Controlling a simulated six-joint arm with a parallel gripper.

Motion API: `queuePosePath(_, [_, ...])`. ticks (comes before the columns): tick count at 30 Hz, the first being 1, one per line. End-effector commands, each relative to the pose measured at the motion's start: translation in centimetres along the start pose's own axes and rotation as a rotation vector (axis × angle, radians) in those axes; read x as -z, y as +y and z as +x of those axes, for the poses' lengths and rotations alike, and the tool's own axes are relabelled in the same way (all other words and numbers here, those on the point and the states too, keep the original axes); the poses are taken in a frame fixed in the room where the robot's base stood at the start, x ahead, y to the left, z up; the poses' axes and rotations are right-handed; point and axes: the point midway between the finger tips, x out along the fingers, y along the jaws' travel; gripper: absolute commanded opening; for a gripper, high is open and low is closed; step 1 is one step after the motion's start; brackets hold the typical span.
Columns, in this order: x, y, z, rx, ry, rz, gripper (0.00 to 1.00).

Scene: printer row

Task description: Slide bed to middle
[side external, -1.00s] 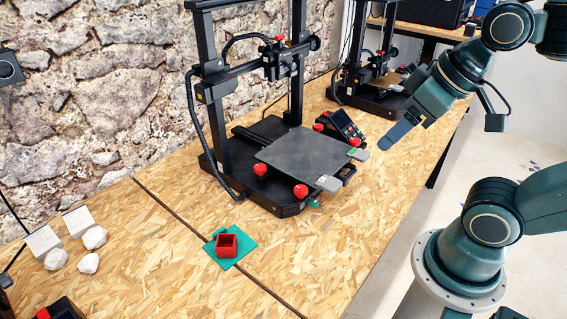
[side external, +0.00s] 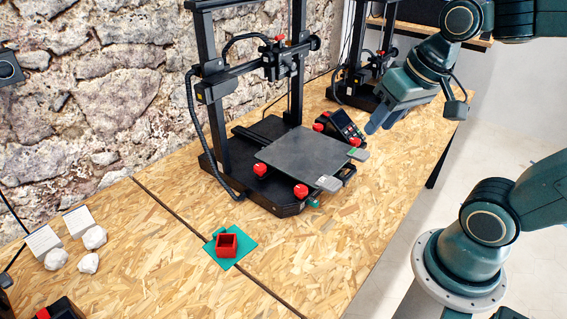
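The print bed (side external: 303,157) is a grey square plate on the black 3D printer (side external: 262,135). It sits forward on the printer, with its front edge out toward the table's right side, and has grey clips at its front corners. Red knobs show below its near edge. My gripper (side external: 374,127) is up and to the right of the bed, beside the printer's screen, and apart from both. Its fingers point down and left, seen nearly edge-on, so the gap between them is unclear.
A control screen (side external: 341,125) stands beside the bed. A second printer (side external: 362,85) stands behind my gripper. A red box on a green plate (side external: 228,247) lies on the table in front. The table's right part is clear.

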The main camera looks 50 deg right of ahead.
Motion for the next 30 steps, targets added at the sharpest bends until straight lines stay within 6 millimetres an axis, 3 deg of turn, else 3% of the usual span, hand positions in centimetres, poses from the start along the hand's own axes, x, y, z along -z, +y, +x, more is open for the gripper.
queuePosePath(15, [5.5, 6.1, 7.5, -0.102, -0.119, 0.664, 0.33])
queuePosePath(24, [6.7, 11.0, 12.3, -0.157, -0.169, 1.036, 0.33])
queuePosePath(30, [6.7, 13.1, 14.2, -0.176, -0.184, 1.185, 0.33])
